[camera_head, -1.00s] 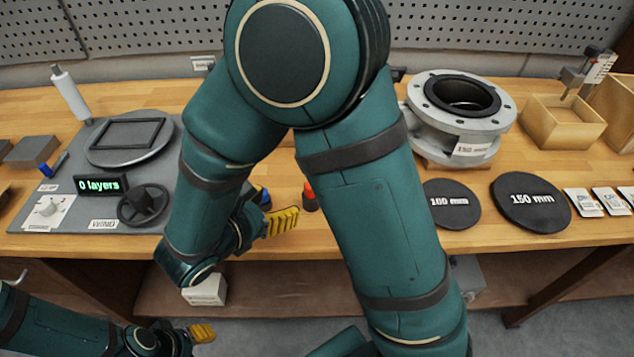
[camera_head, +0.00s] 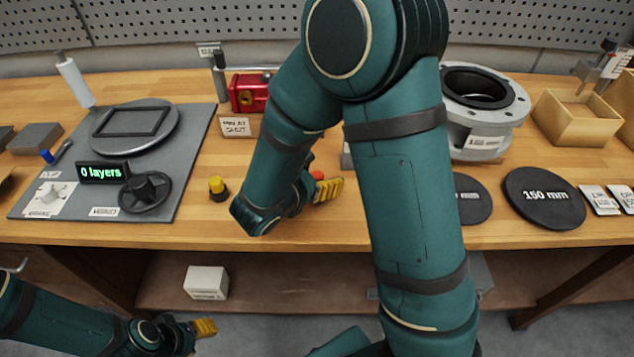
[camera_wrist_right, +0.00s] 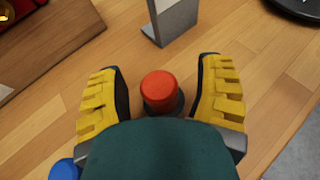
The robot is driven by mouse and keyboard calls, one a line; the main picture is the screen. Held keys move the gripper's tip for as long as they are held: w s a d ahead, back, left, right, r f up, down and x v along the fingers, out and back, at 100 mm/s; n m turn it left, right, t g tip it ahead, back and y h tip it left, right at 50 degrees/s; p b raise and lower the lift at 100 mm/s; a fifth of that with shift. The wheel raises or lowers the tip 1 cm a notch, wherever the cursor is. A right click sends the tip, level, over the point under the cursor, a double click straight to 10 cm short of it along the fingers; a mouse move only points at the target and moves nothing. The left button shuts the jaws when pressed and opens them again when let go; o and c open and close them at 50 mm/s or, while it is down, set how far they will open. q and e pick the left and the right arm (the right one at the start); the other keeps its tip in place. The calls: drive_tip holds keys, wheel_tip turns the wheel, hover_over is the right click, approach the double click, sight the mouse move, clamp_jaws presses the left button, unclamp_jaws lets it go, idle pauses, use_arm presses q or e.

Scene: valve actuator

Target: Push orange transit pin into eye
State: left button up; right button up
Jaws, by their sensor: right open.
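An orange-red round cap on a dark base (camera_wrist_right: 160,88) stands upright on the bench between the fingers of my right gripper (camera_wrist_right: 161,88), with a gap on both sides. I cannot tell whether it is the transit pin. In the head view its orange top (camera_head: 318,175) shows just behind the yellow fingers of my right gripper (camera_head: 328,189). My right gripper is open and empty, low over the bench. A red device (camera_head: 250,93) with a metal post and rod stands at the back, partly behind my arm. I cannot make out the eye. My left gripper (camera_head: 204,328) hangs below the bench front.
A yellow-topped piece (camera_head: 217,187) stands left of my right arm. A blue piece (camera_wrist_right: 63,170) is at the wrist view's lower left. A grey metal bracket (camera_wrist_right: 172,20) stands close beyond the orange cap. A flanged valve body (camera_head: 485,110) and black discs (camera_head: 543,197) are at right.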

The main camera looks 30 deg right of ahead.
drive_tip(key=shift+w+d+f, duration=0.15)
drive_tip(key=shift+d, duration=0.2)
clamp_jaws()
